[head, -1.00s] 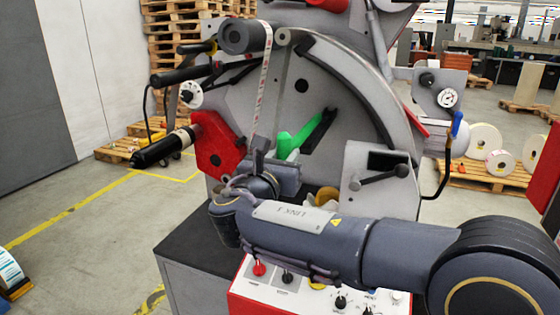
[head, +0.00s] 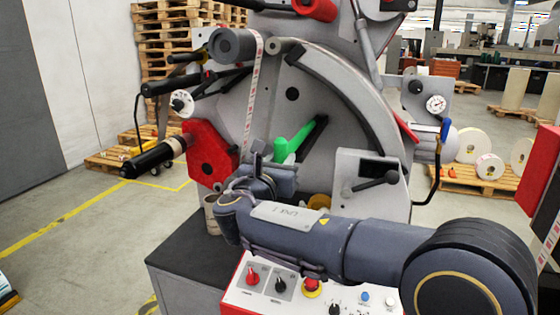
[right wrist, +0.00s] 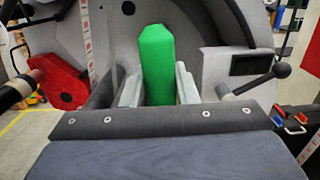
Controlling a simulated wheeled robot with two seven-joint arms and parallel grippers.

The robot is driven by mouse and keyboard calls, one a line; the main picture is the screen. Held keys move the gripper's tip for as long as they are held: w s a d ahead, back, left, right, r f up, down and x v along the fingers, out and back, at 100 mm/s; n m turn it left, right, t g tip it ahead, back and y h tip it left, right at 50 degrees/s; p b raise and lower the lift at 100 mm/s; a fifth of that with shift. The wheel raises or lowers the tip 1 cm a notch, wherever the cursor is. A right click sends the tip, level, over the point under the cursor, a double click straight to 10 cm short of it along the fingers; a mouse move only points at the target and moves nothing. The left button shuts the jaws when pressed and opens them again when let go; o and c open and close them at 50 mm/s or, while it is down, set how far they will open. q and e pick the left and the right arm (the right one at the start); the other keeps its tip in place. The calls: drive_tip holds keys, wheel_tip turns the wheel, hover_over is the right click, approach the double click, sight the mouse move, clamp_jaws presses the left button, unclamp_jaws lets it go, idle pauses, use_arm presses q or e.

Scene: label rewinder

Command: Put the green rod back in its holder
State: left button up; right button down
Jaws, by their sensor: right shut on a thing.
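The green rod (head: 291,144) slants up and right in front of the machine's round grey plate in the head view. Its upper end lies near a black bar or slot (head: 316,130); I cannot tell whether they touch. In the right wrist view the rod (right wrist: 157,55) stands between the pale fingers of my right gripper (right wrist: 158,90), which is shut on it. In the head view my right gripper (head: 278,168) is partly hidden by its own wrist. The rod's lower end is hidden by the gripper. I cannot make out which part is the holder. My left gripper is not in view.
A red hexagonal block (head: 208,153) with a black roller (head: 152,158) is to the left. A grey box with a black lever (head: 376,183) is close on the right. A control panel (head: 265,300) with knobs lies below my arm. A label strip (head: 252,95) hangs left of the rod.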

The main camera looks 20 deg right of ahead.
drive_tip(key=shift+f, duration=0.2)
drive_tip(key=shift+f+b, duration=0.35)
drive_tip(key=shift+b, duration=0.1)
drive_tip(key=shift+f, duration=0.4)
idle(0.4)
drive_tip(key=c, duration=1.1)
unclamp_jaws()
drive_tip(key=shift+o, duration=0.2)
